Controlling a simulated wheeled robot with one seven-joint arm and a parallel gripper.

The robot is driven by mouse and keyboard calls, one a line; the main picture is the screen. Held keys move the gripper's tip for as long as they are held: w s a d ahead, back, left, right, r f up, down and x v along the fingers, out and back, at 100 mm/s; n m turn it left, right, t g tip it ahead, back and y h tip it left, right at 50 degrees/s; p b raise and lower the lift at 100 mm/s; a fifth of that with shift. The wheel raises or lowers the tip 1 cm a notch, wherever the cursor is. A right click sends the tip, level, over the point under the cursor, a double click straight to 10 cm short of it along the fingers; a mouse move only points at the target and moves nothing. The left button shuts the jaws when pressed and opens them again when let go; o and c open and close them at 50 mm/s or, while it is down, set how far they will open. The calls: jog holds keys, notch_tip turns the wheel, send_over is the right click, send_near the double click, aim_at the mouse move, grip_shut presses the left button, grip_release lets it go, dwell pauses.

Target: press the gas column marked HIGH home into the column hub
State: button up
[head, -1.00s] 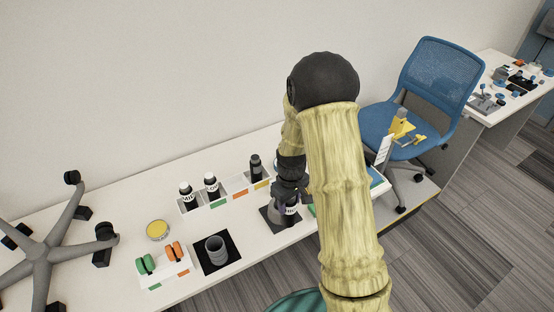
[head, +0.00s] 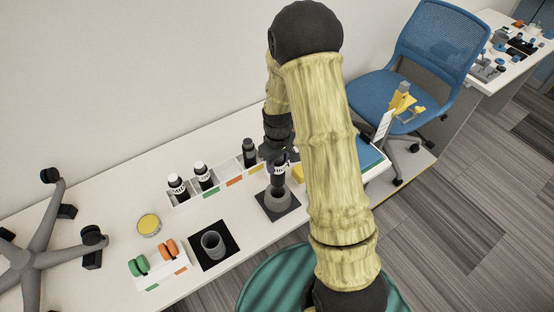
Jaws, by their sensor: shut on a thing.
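My gripper (head: 279,156) is shut on a dark gas column (head: 278,182) with a pale label. The label is partly covered and too small to read surely. The column stands roughly upright, its lower end at the mouth of a grey round socket (head: 279,203) on a dark square mat. I cannot tell whether the end is just above or inside the rim. A second grey socket (head: 212,245) on a black mat is empty. An upturned five-legged chair base (head: 28,258) lies at the left. Which of these is the column hub is not marked.
A white rack (head: 215,186) behind holds several dark bottle-like columns. A yellow-topped tin (head: 148,224) and a tray of green and orange parts (head: 162,270) stand at the left. A blue chair (head: 405,85) and a teal seat (head: 275,280) flank the table.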

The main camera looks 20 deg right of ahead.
aim_at(278, 184)
jog(key=shift+d+f+b, duration=0.1)
jog(key=shift+f+b, duration=1.1)
jog(key=shift+f, duration=0.45)
jog(key=shift+f+b, duration=0.9)
jog(key=shift+f, duration=0.35)
jog(key=shift+f+b, duration=2.35)
jog(key=shift+f, duration=1.15)
jog(key=o, duration=1.4)
jog(key=shift+r, duration=0.1)
notch_tip(278, 184, up, 17)
jog(key=shift+r+b, duration=0.15)
jog(key=shift+b, duration=0.65)
